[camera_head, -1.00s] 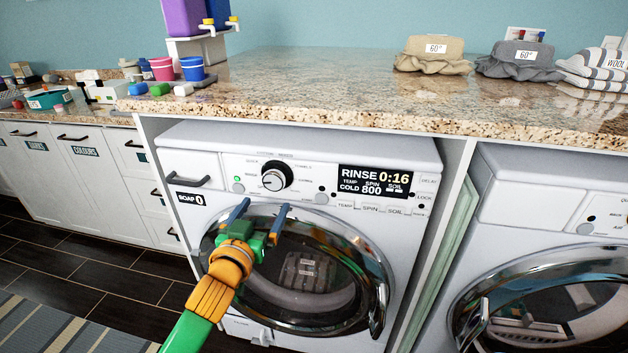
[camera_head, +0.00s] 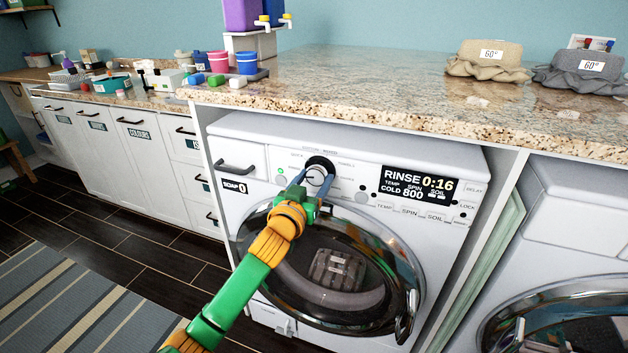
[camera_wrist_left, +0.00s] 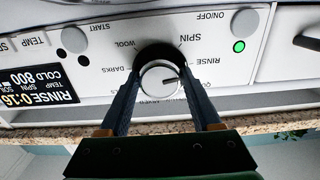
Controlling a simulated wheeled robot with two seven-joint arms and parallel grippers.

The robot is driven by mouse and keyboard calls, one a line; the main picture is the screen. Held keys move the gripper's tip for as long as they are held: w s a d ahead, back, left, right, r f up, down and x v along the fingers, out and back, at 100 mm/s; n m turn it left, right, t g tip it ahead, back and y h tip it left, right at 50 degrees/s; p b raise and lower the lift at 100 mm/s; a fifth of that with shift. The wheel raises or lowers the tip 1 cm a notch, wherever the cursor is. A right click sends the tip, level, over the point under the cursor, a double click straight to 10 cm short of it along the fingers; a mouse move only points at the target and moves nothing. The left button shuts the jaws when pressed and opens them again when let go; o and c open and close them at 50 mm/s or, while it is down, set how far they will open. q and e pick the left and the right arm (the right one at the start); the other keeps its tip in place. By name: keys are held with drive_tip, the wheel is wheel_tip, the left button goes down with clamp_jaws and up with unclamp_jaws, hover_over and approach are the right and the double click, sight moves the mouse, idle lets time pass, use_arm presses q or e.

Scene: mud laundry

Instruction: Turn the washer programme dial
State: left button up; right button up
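The washer (camera_head: 235,150) has a round programme dial (camera_head: 318,173) with a silver knob and black surround on its front panel. Its display (camera_head: 420,185) reads RINSE 0:16. My left gripper (camera_head: 315,180) is at the dial, with its blue fingers apart. In the left wrist view, which is upside down, the fingers stand on either side of the silver knob (camera_wrist_left: 160,80), and the knob's dark mark points right. I cannot tell whether the fingers touch the knob. My right gripper is not in view.
A granite counter (camera_head: 360,85) overhangs just above the washer panel. The round glass door (camera_head: 335,265) is shut below the dial. A soap drawer (camera_head: 238,160) is left of the dial. A second machine (camera_head: 575,220) stands to the right.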

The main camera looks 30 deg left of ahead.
use_arm(q)
drive_tip(key=c, duration=0.5)
drive_tip(key=shift+r+n, duration=0.1)
drive_tip(key=shift+n, duration=0.2)
drive_tip(key=n+p, duration=0.3)
drive_tip(key=shift+d+r+n, duration=0.1)
drive_tip(key=shift+n, duration=0.2)
drive_tip(key=shift+n+p, duration=1.1)
drive_tip(key=shift+n, duration=1)
drive_tip(key=o, duration=1.4)
drive_tip(key=shift+c, duration=0.2)
